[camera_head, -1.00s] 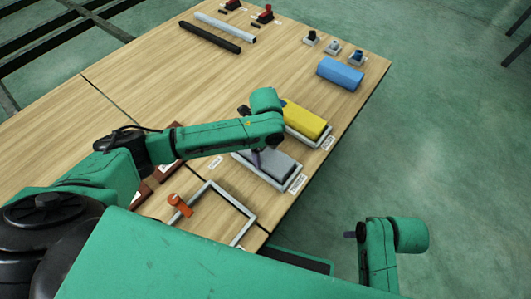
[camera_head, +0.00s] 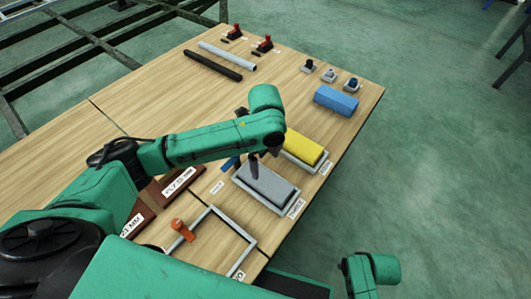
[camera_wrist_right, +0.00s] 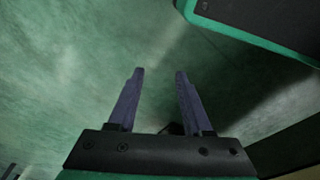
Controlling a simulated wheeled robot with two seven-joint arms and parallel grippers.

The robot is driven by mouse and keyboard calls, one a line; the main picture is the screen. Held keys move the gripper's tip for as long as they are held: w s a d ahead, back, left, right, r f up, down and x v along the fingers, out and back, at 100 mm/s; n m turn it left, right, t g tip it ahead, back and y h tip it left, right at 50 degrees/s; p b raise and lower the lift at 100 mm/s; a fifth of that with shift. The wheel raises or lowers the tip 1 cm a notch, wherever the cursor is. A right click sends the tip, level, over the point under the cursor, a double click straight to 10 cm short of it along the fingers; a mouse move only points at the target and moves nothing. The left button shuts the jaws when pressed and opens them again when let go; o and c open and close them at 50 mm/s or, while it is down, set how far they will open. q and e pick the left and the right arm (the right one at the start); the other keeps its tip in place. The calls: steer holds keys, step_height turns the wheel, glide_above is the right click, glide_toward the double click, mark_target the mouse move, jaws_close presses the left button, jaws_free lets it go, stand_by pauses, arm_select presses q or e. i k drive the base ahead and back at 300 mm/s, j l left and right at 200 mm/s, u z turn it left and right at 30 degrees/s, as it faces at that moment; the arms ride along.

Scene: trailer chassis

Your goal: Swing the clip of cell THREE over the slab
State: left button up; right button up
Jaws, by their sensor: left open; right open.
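A grey slab (camera_head: 268,181) lies in a light grey tray-like cell (camera_head: 252,199) near the table's right edge. A yellow slab (camera_head: 304,146) lies in a similar cell just beyond it. An empty light frame (camera_head: 243,232) is nearer me, with an orange clip (camera_head: 181,229) at its left side. A blue piece (camera_head: 231,163), perhaps a clip, shows partly beside the grey slab's far left corner. My left gripper (camera_head: 253,167) is open, pointing down at the grey slab; contact is unclear. My right gripper (camera_wrist_right: 160,76) is open and empty, off the table.
A blue block (camera_head: 336,100) and several small knobs (camera_head: 328,75) stand farther back. A black bar (camera_head: 213,65) and a silver bar (camera_head: 228,55) lie at the far left. Brown labelled plates (camera_head: 178,184) lie under my left arm.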

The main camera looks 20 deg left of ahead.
mark_target(230, 163)
steer(key=k+l, duration=0.2)
steer(key=k, duration=0.3)
steer(key=k+l, duration=0.2)
steer(key=k, duration=0.3)
steer(key=k+l, duration=0.15)
steer(key=k, duration=0.3)
